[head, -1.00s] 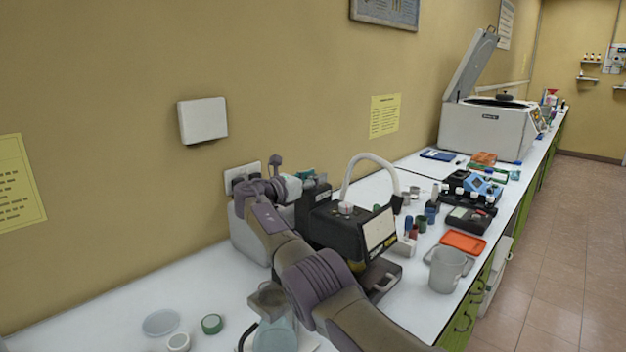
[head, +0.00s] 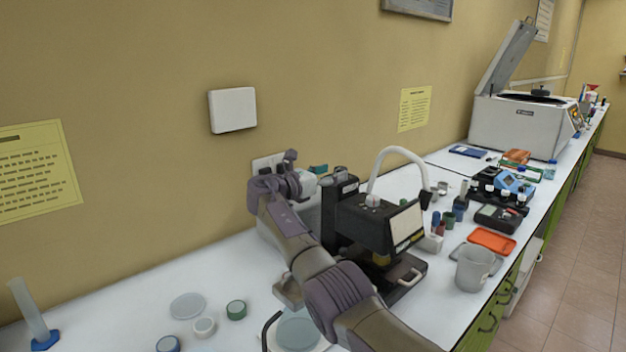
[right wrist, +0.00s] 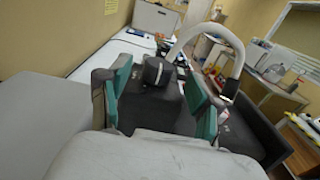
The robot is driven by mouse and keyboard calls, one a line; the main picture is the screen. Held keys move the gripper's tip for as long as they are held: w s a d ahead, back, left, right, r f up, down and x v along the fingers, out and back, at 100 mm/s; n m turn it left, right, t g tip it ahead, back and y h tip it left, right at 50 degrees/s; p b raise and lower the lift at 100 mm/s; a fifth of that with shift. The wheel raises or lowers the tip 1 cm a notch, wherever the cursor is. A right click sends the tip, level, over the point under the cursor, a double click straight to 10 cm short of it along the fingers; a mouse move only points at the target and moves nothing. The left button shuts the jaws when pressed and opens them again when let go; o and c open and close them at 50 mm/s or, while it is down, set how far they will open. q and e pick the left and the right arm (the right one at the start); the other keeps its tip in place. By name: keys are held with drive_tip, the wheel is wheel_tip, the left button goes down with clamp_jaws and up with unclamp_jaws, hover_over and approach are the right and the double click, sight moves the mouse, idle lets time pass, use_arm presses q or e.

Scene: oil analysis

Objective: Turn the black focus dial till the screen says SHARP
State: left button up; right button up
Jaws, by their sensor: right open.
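The black instrument (head: 362,222) stands on the bench, with a pale screen panel (head: 407,226) on its front. I cannot read any text on the screen. In the right wrist view a round black dial (right wrist: 157,72) sits at the top of a dark body, between and ahead of my teal finger pads. My right gripper (right wrist: 158,80) is open, one finger on each side of the dial, and I see no clear contact. In the head view the right gripper (head: 318,172) is beside the instrument's left back, partly hidden by my own wrist. My left gripper is out of view.
A white hose (head: 400,152) arches behind the instrument. Small bottles, an orange tray (head: 491,241) and a grey beaker (head: 474,268) stand to its right. Round lids (head: 188,306) lie at the front left. The wall is close behind; the bench at left is mostly clear.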

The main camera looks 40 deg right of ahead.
drive_tip(key=a, duration=0.8)
drive_tip(key=shift+s, duration=0.2)
